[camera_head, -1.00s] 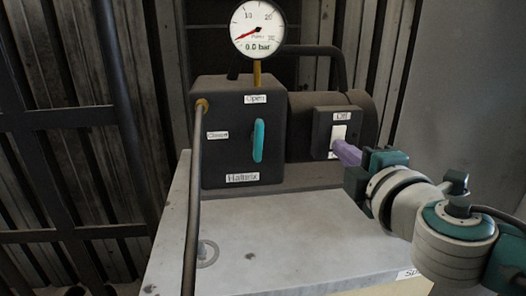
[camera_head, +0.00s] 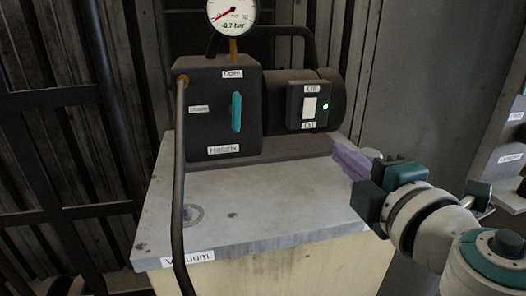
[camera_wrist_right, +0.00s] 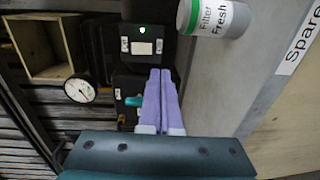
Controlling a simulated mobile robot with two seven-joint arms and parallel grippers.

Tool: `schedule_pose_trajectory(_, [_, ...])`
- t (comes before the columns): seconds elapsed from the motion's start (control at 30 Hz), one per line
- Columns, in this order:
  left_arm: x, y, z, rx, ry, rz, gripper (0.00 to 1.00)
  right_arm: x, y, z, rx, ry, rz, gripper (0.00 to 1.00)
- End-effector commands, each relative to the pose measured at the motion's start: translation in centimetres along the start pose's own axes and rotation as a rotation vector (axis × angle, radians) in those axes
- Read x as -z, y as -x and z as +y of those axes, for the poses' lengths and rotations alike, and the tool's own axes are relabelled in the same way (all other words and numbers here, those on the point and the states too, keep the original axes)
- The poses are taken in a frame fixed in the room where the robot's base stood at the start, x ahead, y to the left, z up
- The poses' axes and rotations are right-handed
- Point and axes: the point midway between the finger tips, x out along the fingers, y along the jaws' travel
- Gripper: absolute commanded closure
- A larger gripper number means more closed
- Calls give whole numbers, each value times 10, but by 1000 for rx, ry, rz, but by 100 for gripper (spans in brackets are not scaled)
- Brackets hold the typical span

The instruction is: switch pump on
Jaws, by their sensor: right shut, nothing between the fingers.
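The dark pump (camera_head: 330,92) stands on a grey-topped cabinet (camera_head: 250,215). Its switch box (camera_head: 293,108) has a white rocker switch (camera_head: 309,108) between a label above and an "On" label (camera_head: 308,126) below. A small green light (camera_head: 325,106) glows beside the rocker. The switch (camera_wrist_right: 141,48) and the lit green light (camera_wrist_right: 142,30) also show in the right wrist view. My right gripper (camera_head: 337,152) is shut and empty, to the right of and below the switch box, apart from it. Its purple fingers (camera_wrist_right: 160,72) lie together in the right wrist view. My left gripper is out of view.
The "Hainrix" valve box (camera_head: 220,130) with an upright teal handle (camera_head: 236,112) stands left of the pump. The gauge (camera_head: 231,14) above reads about -0.7 bar. A hose (camera_head: 178,180) runs down in front. A "Filter Fresh" canister (camera_wrist_right: 225,18) shows in the right wrist view.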

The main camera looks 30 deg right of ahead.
Motion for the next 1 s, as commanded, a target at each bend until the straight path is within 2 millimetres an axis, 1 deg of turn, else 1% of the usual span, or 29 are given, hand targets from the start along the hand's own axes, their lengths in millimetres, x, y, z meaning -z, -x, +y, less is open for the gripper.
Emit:
schedule_pose_trajectory(0.03, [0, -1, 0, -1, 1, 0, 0, 0, 8, -3, 3, -1, 0, 100])
schedule_pose_trajectory(0.1, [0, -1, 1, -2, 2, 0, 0, 0, 16, -5, 3, -1, 0, 100])
schedule_pose_trajectory(0.23, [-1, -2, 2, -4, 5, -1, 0, 0, 24, -6, 1, 0, 0, 100])
schedule_pose_trajectory(0.77, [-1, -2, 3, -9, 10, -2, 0, 0, 26, -5, 0, -1, -1, 100])
schedule_pose_trajectory(0.87, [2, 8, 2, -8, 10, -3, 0, -2, 28, 4, 9, -28, -20, 100])
schedule_pose_trajectory(0.97, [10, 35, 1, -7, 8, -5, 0, -10, 36, 29, 51, -126, -86, 100])
schedule_pose_trajectory(1.0, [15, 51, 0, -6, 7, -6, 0, -15, 42, 42, 82, -187, -129, 100])
